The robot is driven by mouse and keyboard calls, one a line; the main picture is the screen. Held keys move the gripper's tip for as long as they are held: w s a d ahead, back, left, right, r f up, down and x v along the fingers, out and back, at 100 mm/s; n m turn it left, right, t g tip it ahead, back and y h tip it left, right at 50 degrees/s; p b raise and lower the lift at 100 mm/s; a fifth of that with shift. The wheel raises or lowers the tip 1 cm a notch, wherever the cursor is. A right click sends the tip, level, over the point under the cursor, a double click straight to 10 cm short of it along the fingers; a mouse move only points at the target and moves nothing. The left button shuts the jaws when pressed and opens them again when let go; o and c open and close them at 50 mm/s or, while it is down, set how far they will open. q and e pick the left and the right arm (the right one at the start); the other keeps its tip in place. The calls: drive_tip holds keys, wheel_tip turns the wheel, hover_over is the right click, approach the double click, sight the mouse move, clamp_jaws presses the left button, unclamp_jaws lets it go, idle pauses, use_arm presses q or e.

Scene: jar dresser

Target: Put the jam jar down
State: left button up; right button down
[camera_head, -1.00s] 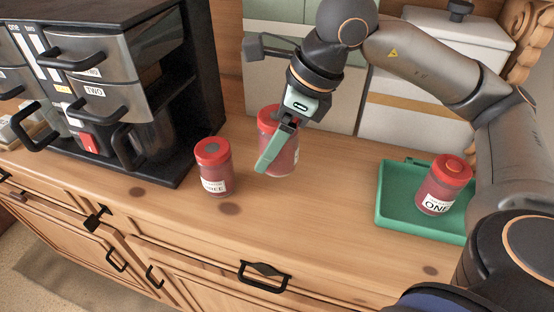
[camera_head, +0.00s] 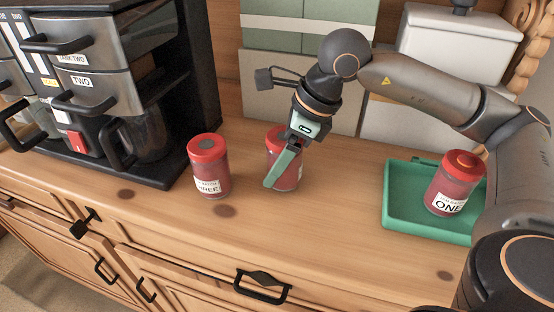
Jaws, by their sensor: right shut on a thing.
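A second red jar labelled THREE (camera_head: 211,170) stands just to the left. A third red jar labelled ONE (camera_head: 455,185) stands on a green tray (camera_head: 410,222) at the right. My left gripper is not in view.
A black and steel coffee machine (camera_head: 110,90) with drawers stands at the left. Green and beige boxes (camera_head: 305,60) and a white canister (camera_head: 455,50) stand at the back. Bare wood lies between the held jar and the tray. Drawers with black handles (camera_head: 262,287) face the front.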

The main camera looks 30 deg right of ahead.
drive_tip(key=shift+f, duration=0.2)
unclamp_jaws()
